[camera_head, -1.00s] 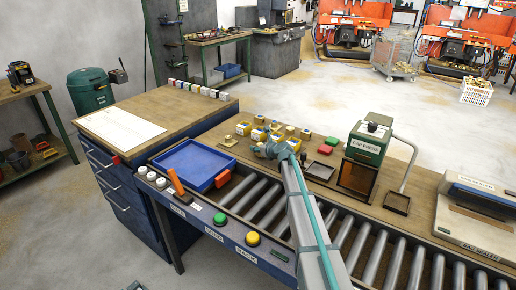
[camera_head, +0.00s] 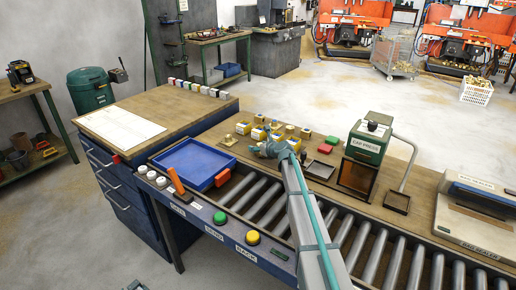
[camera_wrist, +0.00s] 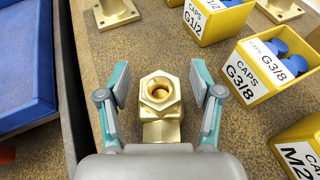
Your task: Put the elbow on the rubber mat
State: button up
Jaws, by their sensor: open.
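A brass elbow (camera_wrist: 161,100) with a hex collar and an open bore facing up sits on the bench between my fingers in the wrist view. My gripper (camera_wrist: 159,84) is open around it, one finger on each side, with visible gaps. In the head view my gripper (camera_head: 274,150) is low over the bench among the yellow bins and hides the elbow. A dark flat pad (camera_head: 320,170) lies on the bench left of the cap press; I cannot tell for sure that it is the rubber mat.
Yellow cap bins (camera_wrist: 272,70) stand close on the right. A brass flanged part (camera_wrist: 116,12) lies ahead. A blue tray (camera_head: 194,163) is at left. The green cap press (camera_head: 366,143) and red (camera_head: 332,140) and dark small blocks stand to the right. Rollers (camera_head: 262,200) run in front.

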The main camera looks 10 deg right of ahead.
jog(key=b+v, duration=0.1)
jog(key=v, duration=1.1)
jog(key=shift+f, duration=0.1)
jog(key=shift+w, duration=0.1)
